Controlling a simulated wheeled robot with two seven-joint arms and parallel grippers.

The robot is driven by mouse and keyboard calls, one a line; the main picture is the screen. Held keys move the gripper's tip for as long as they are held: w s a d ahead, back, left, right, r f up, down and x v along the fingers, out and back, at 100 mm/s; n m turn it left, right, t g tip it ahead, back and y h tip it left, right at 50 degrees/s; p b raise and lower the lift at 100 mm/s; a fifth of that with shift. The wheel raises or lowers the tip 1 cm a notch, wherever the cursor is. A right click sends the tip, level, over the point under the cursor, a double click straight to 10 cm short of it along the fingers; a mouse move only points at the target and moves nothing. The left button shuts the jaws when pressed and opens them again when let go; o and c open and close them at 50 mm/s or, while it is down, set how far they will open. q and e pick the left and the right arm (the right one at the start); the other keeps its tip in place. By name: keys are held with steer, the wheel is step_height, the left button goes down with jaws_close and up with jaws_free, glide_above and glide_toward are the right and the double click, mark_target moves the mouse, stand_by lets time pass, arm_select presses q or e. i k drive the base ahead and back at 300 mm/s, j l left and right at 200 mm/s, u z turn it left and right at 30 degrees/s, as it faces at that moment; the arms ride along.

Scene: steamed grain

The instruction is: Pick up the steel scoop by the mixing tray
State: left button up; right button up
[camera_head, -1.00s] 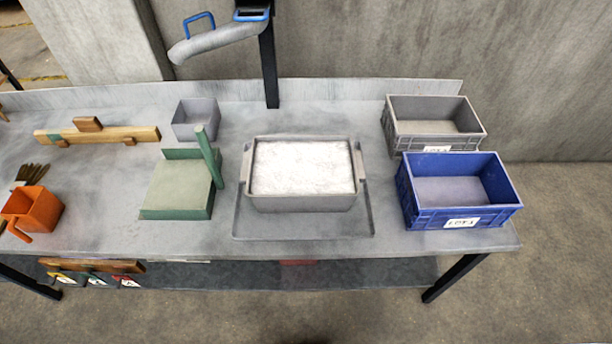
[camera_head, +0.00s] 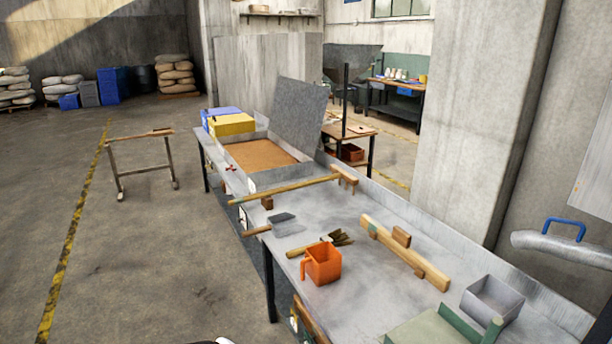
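The steel scoop (camera_head: 284,224) lies on the metal bench near its left edge. Its wooden handle points left, out over the edge. The mixing tray (camera_head: 305,159) is behind it, a low metal tray with a flat brown layer inside and a tall grey panel at its back right. A long wooden-handled rake (camera_head: 292,191) lies between the scoop and the tray. Neither of my grippers shows in the head view.
An orange scoop-like container (camera_head: 323,264) and a brush (camera_head: 333,240) sit nearer on the bench. Floor left of the bench is open, with a small wooden-topped stand (camera_head: 141,135).

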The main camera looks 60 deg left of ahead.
mark_target(284, 224)
steer(key=u, duration=2.3)
steer(key=i+j+z, duration=0.15)
steer(key=i+j, duration=0.2)
steer(key=i, duration=0.25)
steer(key=i+j+z, duration=0.1)
steer(key=i+j, duration=0.25)
steer(key=i, duration=0.25)
